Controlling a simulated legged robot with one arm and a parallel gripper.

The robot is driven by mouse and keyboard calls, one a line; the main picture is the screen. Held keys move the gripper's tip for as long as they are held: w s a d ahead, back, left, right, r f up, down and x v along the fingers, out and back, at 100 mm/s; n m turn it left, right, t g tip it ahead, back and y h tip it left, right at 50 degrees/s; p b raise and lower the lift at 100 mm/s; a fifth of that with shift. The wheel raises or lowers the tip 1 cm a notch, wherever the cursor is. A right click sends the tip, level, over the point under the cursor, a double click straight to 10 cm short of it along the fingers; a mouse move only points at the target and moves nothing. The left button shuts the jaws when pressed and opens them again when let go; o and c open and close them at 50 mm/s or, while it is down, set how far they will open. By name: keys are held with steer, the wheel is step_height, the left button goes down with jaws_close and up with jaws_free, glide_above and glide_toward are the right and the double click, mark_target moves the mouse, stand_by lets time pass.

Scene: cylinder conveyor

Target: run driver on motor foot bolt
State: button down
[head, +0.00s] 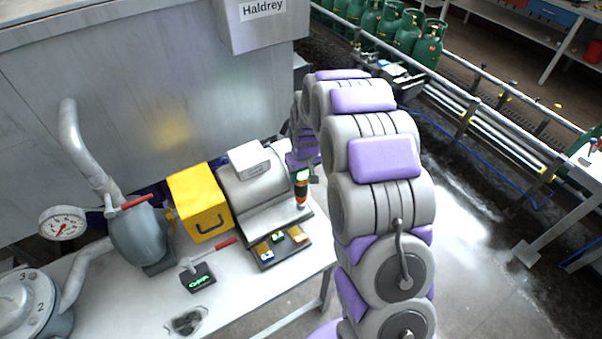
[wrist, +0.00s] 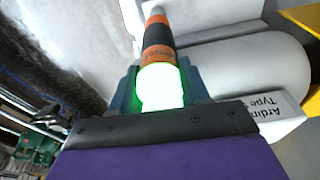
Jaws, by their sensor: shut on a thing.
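The driver (head: 301,190) is orange and black with a glowing green band. It stands about upright, its lower end at the right side of the motor foot (head: 279,217). I cannot tell whether its tip sits on a bolt; the bolt is hidden or too small. The grey motor (head: 252,188) is a ribless cylinder with a white box on top. My gripper (head: 304,168) is above the foot, shut on the driver's upper end. In the wrist view, the gripper's fingers (wrist: 160,88) clasp the driver (wrist: 158,45) at the green band, beside the motor (wrist: 240,75).
A yellow case (head: 198,200) stands left of the motor. A dark tray (head: 268,264) with small parts lies in front. A black box with a green display (head: 198,278), a pump (head: 140,238) and a gauge (head: 62,224) are further left. Open floor lies right of the table.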

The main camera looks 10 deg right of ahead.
steer(key=shift+s+f, duration=0.2)
steer(key=shift+s, duration=0.05)
steer(key=shift+w+r, duration=0.2)
steer(key=shift+r, duration=0.35)
steer(key=shift+r+p, duration=0.6)
steer(key=shift+r, duration=0.8)
steer(key=shift+w, duration=0.1)
